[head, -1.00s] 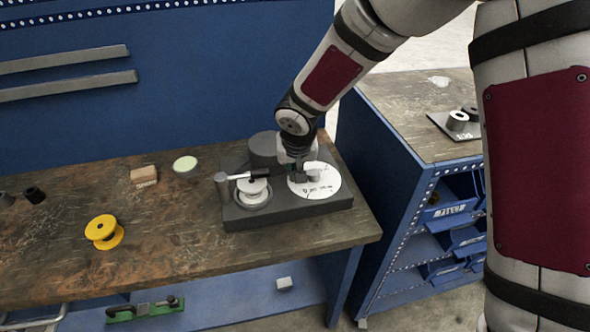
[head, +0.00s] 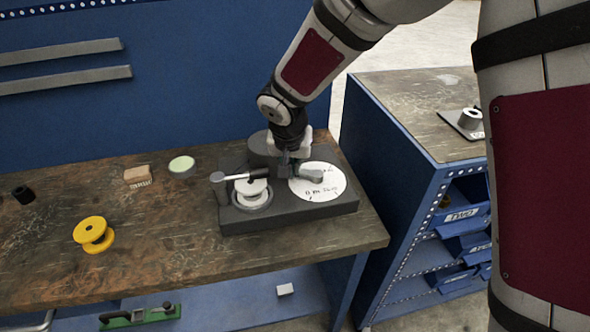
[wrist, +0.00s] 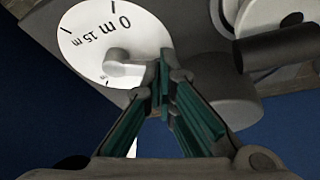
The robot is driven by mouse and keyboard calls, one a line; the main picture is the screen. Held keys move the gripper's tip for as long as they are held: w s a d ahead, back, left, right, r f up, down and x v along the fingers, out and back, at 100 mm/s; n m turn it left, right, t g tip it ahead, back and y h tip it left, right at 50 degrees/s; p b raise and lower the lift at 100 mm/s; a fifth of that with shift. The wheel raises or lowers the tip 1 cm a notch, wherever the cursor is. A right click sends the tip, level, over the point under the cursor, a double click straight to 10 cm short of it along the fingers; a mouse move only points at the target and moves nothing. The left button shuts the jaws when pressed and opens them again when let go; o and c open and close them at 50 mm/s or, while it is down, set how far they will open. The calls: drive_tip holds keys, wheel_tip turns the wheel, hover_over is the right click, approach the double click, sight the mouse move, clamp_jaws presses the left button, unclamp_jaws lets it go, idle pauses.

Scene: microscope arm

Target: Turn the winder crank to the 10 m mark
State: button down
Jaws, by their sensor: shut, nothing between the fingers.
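The winder is a dark grey base (head: 290,212) on the bench. It carries a white dial (head: 333,188) on its right side, with a grey crank (head: 311,176) across it. In the wrist view the white dial (wrist: 100,35) shows "0 m" and "15 m"; the crank (wrist: 122,67) runs from the dial toward my fingers. My gripper (head: 287,163) is at the left edge of the dial, close to the crank's end. In the wrist view my gripper (wrist: 163,80) has its fingertips together and empty beside the crank; I cannot tell whether they touch it. The 10 m mark is not readable.
A white spool (head: 252,190) and a post with a black-ended bar (head: 238,177) stand on the left of the base. A blue cabinet (head: 415,210) stands right.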

drive_tip(key=shift+w+a+f+m+h+b, duration=0.25)
drive_tip(key=shift+w+m+b, duration=0.35)
drive_tip(key=shift+m+b, duration=0.3)
drive_tip(key=shift+w+a+r+m+h+b, duration=0.15)
drive_tip(key=shift+w+m+h+b, duration=0.5)
drive_tip(key=shift+m+b, duration=0.45)
drive_tip(key=shift+w+m+g, duration=0.4)
drive_tip(key=shift+w+m, duration=0.2)
drive_tip(key=shift+m, duration=0.6)
drive_tip(key=shift+w+r+b, duration=0.1)
drive_tip(key=shift+w+b, duration=0.2)
drive_tip(key=shift+b, duration=0.05)
drive_tip(key=shift+w, duration=0.15)
drive_tip(key=shift+r, duration=0.1)
